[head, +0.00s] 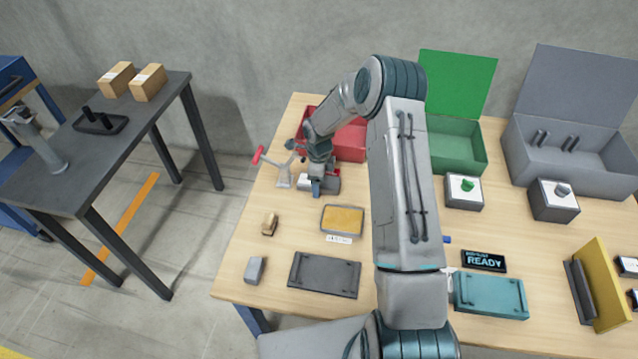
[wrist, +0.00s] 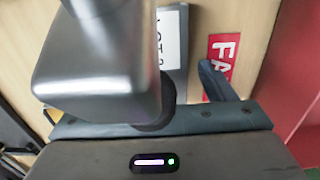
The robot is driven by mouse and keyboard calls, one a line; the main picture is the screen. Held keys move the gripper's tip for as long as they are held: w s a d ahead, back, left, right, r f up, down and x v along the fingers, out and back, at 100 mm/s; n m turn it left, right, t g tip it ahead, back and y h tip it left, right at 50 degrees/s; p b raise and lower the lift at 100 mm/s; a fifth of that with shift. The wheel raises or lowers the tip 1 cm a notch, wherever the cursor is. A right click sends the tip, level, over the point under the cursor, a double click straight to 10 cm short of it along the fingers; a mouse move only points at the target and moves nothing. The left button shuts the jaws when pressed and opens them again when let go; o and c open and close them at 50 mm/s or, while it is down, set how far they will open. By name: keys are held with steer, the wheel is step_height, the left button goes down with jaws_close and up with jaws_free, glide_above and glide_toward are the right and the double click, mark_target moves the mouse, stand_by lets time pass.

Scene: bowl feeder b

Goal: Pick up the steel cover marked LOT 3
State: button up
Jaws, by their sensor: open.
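A white label (wrist: 172,42) with dark lettering that reads as LOT 3 shows in the wrist view, on a grey piece (wrist: 179,88) that seems to be the steel cover. Most of this piece is hidden by a large grey metallic body (wrist: 100,60) close to the camera, which I cannot identify. My gripper (head: 317,190) is low over the table in the head view, at a small pale and grey object (head: 304,181). The jaws are open. I see no grip on the cover.
A pale stand with a red-tipped lever (head: 283,175) is just left of my gripper. A red bin (head: 350,145) stands behind it; a red sign (wrist: 222,58) starting "FA" shows in the wrist view. A yellow-topped tray (head: 342,220) and a dark tray (head: 324,275) lie nearer.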

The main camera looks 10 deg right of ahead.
steer(key=c, duration=1.3)
steer(key=shift+r, duration=0.2)
